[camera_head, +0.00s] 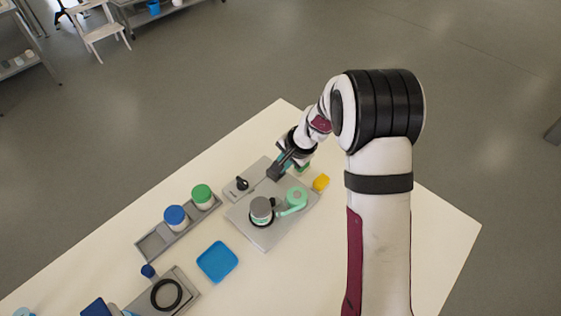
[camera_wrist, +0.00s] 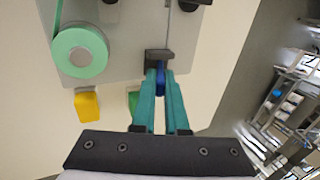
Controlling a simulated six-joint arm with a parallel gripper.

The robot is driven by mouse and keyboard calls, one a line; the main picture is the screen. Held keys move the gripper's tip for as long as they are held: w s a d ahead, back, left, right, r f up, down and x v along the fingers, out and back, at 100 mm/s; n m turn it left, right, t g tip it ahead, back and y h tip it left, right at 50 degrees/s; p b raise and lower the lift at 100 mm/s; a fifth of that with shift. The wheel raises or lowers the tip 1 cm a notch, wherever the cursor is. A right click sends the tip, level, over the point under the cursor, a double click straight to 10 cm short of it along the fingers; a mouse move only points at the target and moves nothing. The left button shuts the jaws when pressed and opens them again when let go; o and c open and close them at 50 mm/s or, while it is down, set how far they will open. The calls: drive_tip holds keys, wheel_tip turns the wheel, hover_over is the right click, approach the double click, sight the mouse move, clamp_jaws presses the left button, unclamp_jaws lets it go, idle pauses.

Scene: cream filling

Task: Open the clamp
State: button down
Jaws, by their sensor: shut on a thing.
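In the wrist view, the teal fingers of my gripper (camera_wrist: 160,84) are closed around a narrow blue part (camera_wrist: 160,76). The blue part meets a dark block (camera_wrist: 157,56) at the edge of the grey plate (camera_wrist: 135,63); it looks like the clamp and its handle, but I cannot tell its position. In the head view, my gripper (camera_head: 279,168) reaches down to the plate's far edge and mostly hides this spot. A mint-green round part with an arm (camera_head: 297,198) sits on the plate beside a grey-topped cylinder (camera_head: 261,205).
A yellow block (camera_head: 321,182) lies beside the plate. Left are a tray (camera_head: 153,246) holding a blue-lidded jar (camera_head: 175,216) and a green-lidded jar (camera_head: 202,194), and a blue square dish (camera_head: 217,262). A black ring (camera_head: 166,309) is lower left. The table's right side is bare.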

drive_tip(key=c, duration=0.9)
unclamp_jaws()
drive_tip(key=shift+c, duration=0.2)
drive_tip(key=v, duration=1.6)
drive_tip(key=shift+f, duration=0.15)
drive_tip(key=s+r+n+g+h, duration=0.1)
drive_tip(key=s+n+g, duration=0.2)
drive_tip(key=s, duration=2.6)
drive_tip(key=shift+s, duration=0.35)
